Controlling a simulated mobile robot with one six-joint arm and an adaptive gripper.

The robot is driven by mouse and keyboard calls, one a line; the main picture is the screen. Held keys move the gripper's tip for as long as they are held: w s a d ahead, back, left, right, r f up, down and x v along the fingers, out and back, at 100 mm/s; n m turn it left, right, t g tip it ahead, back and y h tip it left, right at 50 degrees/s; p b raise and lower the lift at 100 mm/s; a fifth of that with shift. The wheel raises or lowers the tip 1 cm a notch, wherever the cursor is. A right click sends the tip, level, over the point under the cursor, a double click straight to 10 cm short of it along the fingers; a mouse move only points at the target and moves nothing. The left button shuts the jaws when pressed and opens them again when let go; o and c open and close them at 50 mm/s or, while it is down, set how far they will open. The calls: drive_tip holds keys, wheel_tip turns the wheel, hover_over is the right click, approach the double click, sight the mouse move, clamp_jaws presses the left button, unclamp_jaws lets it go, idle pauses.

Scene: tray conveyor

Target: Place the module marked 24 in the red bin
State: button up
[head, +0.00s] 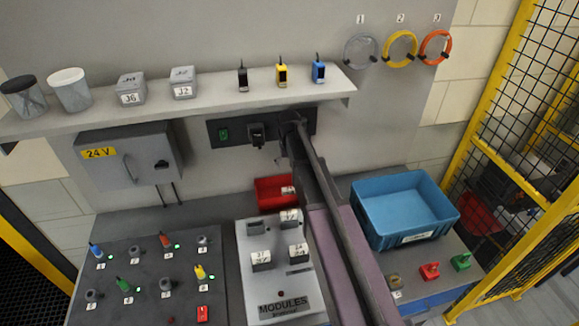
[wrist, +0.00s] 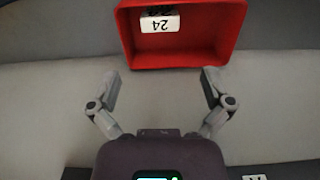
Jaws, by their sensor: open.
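The module marked 24 (wrist: 159,24) lies inside the red bin (wrist: 185,57) in the wrist view, its white label upside down in the picture. In the head view the red bin (head: 268,194) stands behind the modules board, partly hidden by my arm, with a white label showing in it. My gripper (wrist: 160,88) is open and empty, its fingers spread below the bin's near edge in the wrist view, apart from the module. In the head view my gripper is not clearly seen.
The modules board (head: 280,283) holds several other white-labelled modules. A blue bin (head: 392,237) stands to the right of my arm. A panel of coloured plugs (head: 150,285) lies at left. A shelf (head: 200,106) runs above, and a yellow-framed mesh fence (head: 500,150) stands at right.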

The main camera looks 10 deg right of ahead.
idle(0.4)
drive_tip(key=s+a, duration=0.1)
drive_tip(key=s, duration=2.1)
drive_tip(key=shift+s, duration=0.25)
drive_tip(key=shift+a, duration=0.1)
